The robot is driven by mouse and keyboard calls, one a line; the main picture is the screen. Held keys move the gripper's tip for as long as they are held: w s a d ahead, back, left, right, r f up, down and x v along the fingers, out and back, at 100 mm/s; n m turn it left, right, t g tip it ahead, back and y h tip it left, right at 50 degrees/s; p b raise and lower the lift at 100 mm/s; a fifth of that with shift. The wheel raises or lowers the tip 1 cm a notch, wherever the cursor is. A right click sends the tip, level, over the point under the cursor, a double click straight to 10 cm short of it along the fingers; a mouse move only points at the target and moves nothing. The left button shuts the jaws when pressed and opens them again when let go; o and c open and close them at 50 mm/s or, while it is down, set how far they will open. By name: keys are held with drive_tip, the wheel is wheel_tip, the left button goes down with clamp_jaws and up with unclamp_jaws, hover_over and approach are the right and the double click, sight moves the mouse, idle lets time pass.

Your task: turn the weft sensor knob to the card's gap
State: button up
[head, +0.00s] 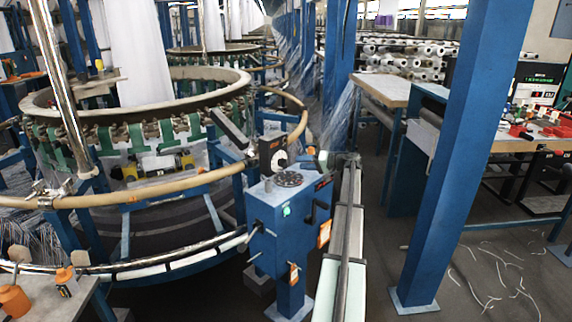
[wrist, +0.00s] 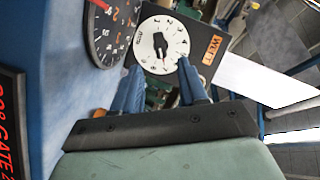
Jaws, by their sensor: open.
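The weft sensor's round white dial (wrist: 163,43) has black numbers around its rim and a dark pointer-like knob (wrist: 160,45) at its middle. It sits on a black box with an orange label (wrist: 213,49) reading "WEFT". In the head view the white dial (head: 279,159) stands on top of the blue machine post (head: 265,225). My gripper (wrist: 160,68) is open, its two blue fingers spread just below the dial in the wrist view, with nothing between them. I cannot tell whether the tips touch the dial. No card can be made out clearly.
A dark gauge (wrist: 110,32) with a red needle lies left of the dial. A lit red display (wrist: 12,125) with partly cut-off text including "GATE" is at the wrist view's left edge. The circular loom (head: 140,100) stands left. A blue column (head: 465,150) stands right.

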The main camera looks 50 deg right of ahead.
sight(286, 163)
drive_tip(key=x, duration=0.8)
drive_tip(key=shift+w, duration=0.2)
drive_tip(key=shift+c, duration=0.2)
clamp_jaws()
